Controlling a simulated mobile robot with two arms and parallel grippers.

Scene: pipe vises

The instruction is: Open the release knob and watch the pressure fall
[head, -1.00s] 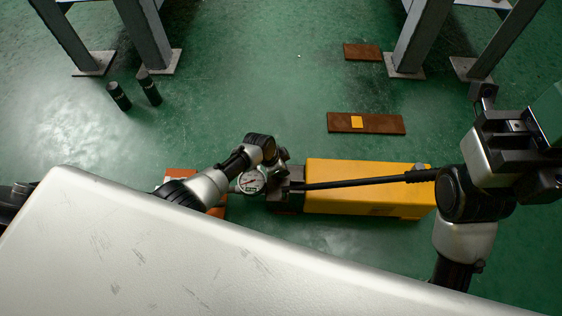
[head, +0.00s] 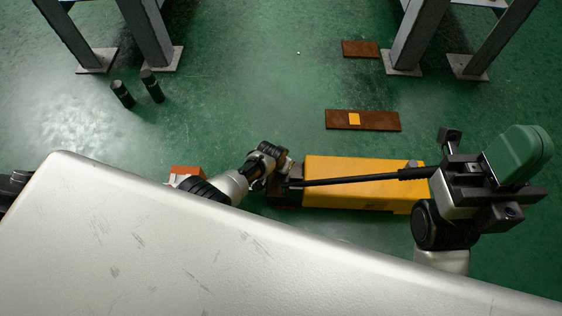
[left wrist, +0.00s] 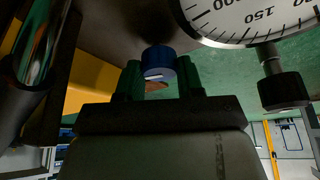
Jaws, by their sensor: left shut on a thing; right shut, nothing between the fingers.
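The yellow hand pump (head: 350,170) lies on the green floor, its black lever (head: 350,180) running right to beside my right arm. In the left wrist view, the blue release knob (left wrist: 158,62) sits under the dark block. My left gripper (left wrist: 158,84) is shut on the knob, a green finger on each side. In the head view my left arm hides knob and gauge. My right gripper (head: 518,155) is shut and empty, right of the pump.
My pale scratched body covers the lower part of the head view. Brown plates (head: 363,120) lie beyond the pump, one with a yellow patch. Two dark cylinders (head: 123,94) stand at left near grey steel legs (head: 152,35). The middle floor is clear.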

